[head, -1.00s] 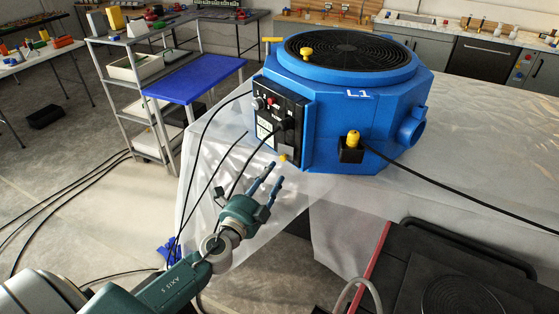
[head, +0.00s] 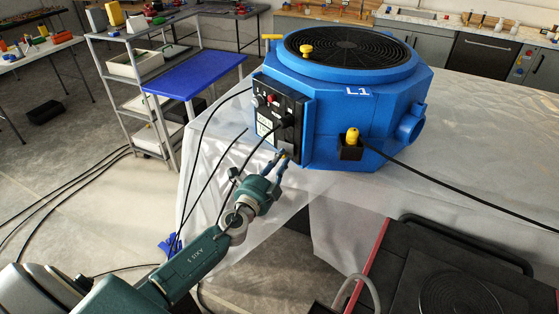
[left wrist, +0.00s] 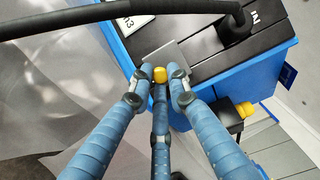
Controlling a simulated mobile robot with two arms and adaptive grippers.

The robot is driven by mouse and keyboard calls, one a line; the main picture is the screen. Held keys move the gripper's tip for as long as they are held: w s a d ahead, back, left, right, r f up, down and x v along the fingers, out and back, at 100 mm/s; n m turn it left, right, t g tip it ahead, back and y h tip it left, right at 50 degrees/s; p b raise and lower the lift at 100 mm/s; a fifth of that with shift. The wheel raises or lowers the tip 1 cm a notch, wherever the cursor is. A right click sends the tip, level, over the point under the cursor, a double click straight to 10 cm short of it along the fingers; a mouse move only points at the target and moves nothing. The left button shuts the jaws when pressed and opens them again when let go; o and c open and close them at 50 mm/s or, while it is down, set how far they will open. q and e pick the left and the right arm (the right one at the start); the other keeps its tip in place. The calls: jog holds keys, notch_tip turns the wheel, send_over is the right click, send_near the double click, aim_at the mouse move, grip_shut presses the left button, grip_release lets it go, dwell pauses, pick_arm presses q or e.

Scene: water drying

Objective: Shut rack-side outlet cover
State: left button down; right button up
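The blue drying unit labelled L1 (head: 345,120) stands on the covered table. Its black control panel (head: 275,114) faces left, toward the rack. In the left wrist view a grey metal plate (left wrist: 172,57), apparently the outlet cover, sits at the panel's near end with a yellow knob (left wrist: 160,75) by it. My left gripper (head: 283,158) is at the panel's lower edge. In the left wrist view its blue fingers (left wrist: 162,82) converge closely around the knob; whether they press on it I cannot tell. The cover is mostly hidden behind the gripper in the head view. My right gripper is out of view.
Black cables (head: 214,150) hang beside the panel, and one (left wrist: 75,20) crosses the top of the left wrist view. A grey shelf rack with a blue top (head: 195,78) stands to the left. Another cable runs right from the yellow plug (head: 352,136).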

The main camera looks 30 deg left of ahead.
pick_arm(q)
jog(key=m+h+b, duration=0.1)
jog(key=h+b, duration=0.1)
jog(key=b, duration=0.1)
jog(key=w+a+m+h+b, duration=0.1)
jog(key=m+h+b, duration=0.1)
jog(key=b, duration=0.1)
jog(key=m+g+h+b, duration=0.1)
jog(key=h+b, duration=0.2)
jog(key=shift+w+a+m, duration=0.2)
jog(key=shift+a+m, duration=0.1)
jog(key=c, duration=1.7)
grip_release()
jog(key=shift+o, duration=0.2)
jog(key=v, duration=1.2)
